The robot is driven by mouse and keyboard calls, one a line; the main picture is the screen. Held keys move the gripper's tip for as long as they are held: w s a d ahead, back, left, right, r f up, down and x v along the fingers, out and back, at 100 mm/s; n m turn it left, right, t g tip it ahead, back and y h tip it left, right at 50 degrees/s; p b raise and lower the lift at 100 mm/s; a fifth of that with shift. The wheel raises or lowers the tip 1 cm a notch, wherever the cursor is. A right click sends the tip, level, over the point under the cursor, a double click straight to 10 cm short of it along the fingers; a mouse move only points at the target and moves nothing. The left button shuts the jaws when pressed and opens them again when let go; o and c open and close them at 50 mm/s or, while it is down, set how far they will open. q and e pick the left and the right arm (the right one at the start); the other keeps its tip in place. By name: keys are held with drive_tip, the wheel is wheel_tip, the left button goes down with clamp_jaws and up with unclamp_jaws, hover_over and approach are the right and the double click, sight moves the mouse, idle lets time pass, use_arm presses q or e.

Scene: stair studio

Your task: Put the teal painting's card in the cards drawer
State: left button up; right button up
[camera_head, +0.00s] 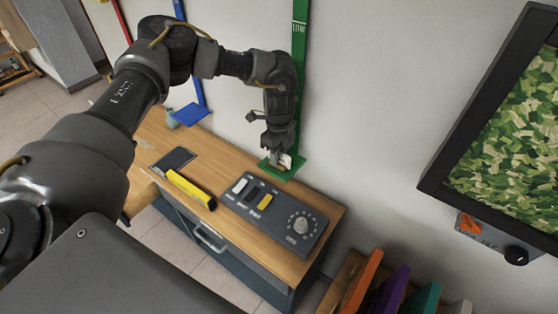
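My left arm reaches in from the left, and my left gripper (277,150) points down at the small green shelf (291,171) on the wall. A small white piece (285,160), possibly a card, shows at the fingertips, just above or on the green shelf. I cannot tell whether the fingers are closed on it. A grey drawer front with a handle (209,238) is in the desk below; it looks shut and no label is readable. No painting that is clearly teal shows. My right gripper is not in view.
The wooden desk (322,202) bears a dark control panel (274,213) with a dial, a yellow bar (190,189) and a dark pad (173,159). A blue shelf (188,114) is left. A framed green patterned picture (510,150) hangs right, above a rack of coloured panels (388,290).

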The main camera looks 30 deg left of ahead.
use_arm(q)
drive_tip(key=shift+f, duration=0.15)
drive_tip(key=shift+c, duration=0.4)
clamp_jaws()
drive_tip(key=shift+r, duration=0.3)
wheel_tip(320, 180, up, 2)
drive_tip(key=b, duration=0.3)
drive_tip(key=shift+w, duration=0.1)
drive_tip(key=s+d+r+b, duration=0.2)
drive_tip(key=s+r+b, duration=0.2)
drive_tip(key=s+r, duration=0.7)
drive_tip(key=s, duration=0.3)
drive_tip(key=shift+d+b, duration=0.3)
